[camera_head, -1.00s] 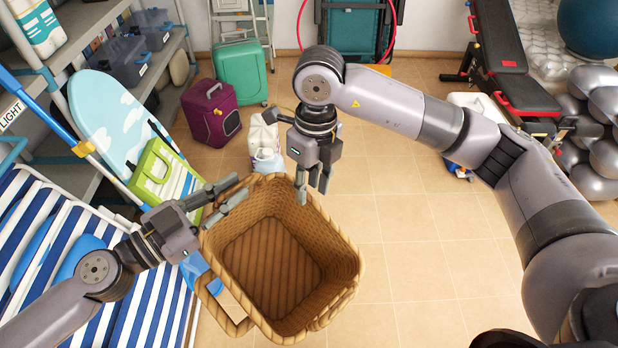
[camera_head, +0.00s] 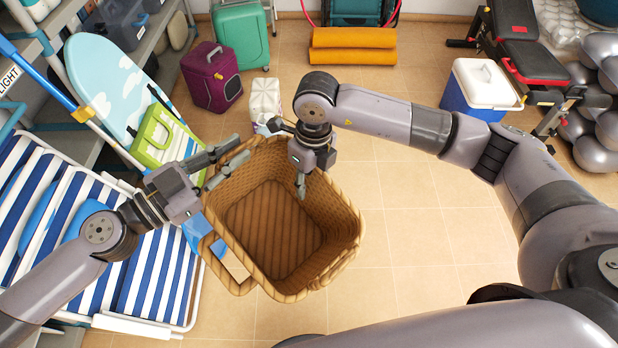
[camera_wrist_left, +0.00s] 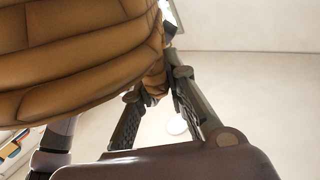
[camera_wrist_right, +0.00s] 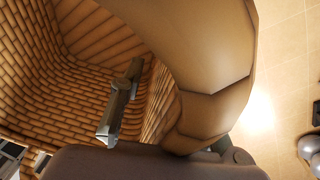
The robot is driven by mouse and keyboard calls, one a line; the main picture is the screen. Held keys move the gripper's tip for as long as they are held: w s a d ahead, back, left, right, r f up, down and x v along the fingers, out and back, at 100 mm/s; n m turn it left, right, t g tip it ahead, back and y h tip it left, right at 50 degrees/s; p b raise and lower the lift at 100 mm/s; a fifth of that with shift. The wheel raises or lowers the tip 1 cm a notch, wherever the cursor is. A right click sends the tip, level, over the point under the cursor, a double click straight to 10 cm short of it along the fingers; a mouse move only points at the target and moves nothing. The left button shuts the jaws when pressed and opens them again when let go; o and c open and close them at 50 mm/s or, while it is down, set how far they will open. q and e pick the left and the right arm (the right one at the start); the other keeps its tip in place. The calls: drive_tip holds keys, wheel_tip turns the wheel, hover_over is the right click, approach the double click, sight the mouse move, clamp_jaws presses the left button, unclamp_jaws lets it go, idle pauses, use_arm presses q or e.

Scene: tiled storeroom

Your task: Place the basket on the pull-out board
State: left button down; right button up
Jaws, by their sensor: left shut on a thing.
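The brown woven basket (camera_head: 335,225) is in the middle of the head view, empty and open at the top, with the tiled floor behind it. My left gripper (camera_head: 226,160) is at its upper left corner, shut on the basket; the left wrist view (camera_wrist_left: 75,60) shows the fingers at its woven edge. My right gripper (camera_head: 302,190) reaches over the far rim. In the right wrist view one finger (camera_wrist_right: 120,105) is inside the basket, apart from the thick rim or handle (camera_wrist_right: 195,60); the other finger is mostly hidden beyond it. I cannot make out a pull-out board.
Blue-striped folding chairs (camera_head: 150,290) stand at left, close to the left arm. A green case (camera_head: 241,37), purple suitcase (camera_head: 212,77) and white jug (camera_head: 264,97) stand behind. Orange rolls (camera_head: 352,46) and a blue-white cooler (camera_head: 480,88) are farther back. Floor right of the basket is clear.

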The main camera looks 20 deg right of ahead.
use_arm(q)
drive_tip(key=shift+r, duration=0.1)
use_arm(e)
drive_tip(key=shift+c, duration=0.6)
drive_tip(key=c, duration=0.5)
clamp_jaws()
drive_tip(key=shift+a+r, duration=0.1)
use_arm(q)
drive_tip(key=c, duration=1.7)
unclamp_jaws()
drive_tip(key=shift+o, duration=0.9)
